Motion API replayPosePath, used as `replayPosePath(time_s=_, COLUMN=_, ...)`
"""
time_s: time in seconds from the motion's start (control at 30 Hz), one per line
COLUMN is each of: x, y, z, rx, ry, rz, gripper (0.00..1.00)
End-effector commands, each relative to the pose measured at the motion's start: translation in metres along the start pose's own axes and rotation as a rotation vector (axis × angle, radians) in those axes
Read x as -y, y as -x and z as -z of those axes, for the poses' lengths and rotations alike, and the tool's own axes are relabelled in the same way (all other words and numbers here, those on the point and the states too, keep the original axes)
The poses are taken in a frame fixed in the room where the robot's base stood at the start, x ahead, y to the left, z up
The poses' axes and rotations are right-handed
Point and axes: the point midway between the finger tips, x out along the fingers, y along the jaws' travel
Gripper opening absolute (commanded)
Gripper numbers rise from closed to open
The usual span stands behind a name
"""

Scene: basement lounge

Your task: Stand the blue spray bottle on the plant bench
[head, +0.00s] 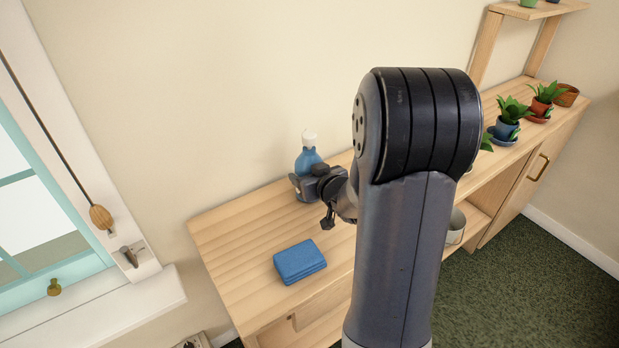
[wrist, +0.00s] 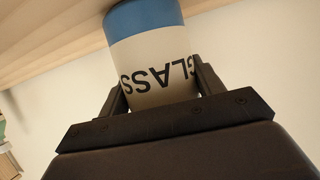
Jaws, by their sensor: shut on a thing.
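The blue spray bottle (head: 308,158) with a white top is at the back of the wooden plant bench (head: 229,238), near the wall. My gripper (head: 318,186) is at the bottle's lower part in the head view. In the wrist view my gripper (wrist: 160,95) is shut on the bottle (wrist: 150,52), with a finger on each side of its white label marked "GLASS". The bottle looks upright. Its base is hidden behind my gripper in the head view, so I cannot tell there whether it touches the bench top.
A folded blue cloth or sponge-like block (head: 300,262) lies on the bench in front. Potted plants (head: 508,122) and an empty brown pot (head: 566,95) stand at the far right. A window (head: 40,210) is at the left. My arm hides the bench's middle.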

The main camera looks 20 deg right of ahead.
Motion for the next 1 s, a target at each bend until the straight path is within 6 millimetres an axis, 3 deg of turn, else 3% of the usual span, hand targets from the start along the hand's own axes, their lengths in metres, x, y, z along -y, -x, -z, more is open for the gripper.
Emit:
replayPosePath(time_s=0.37, x=-0.0001, y=-0.0017, z=-0.0022, rx=-0.005, ry=0.001, rz=0.0, gripper=0.19)
replayPosePath(time_s=0.4, x=0.0001, y=-0.0014, z=-0.0032, rx=-0.002, ry=0.0, rz=0.0, gripper=0.65)
replayPosePath(time_s=0.67, x=0.0, y=-0.0012, z=-0.0027, rx=-0.001, ry=0.0, rz=0.0, gripper=0.85)
replayPosePath(time_s=1.0, x=-0.0002, y=0.0023, z=0.0017, rx=-0.002, ry=0.0, rz=-0.001, gripper=0.85)
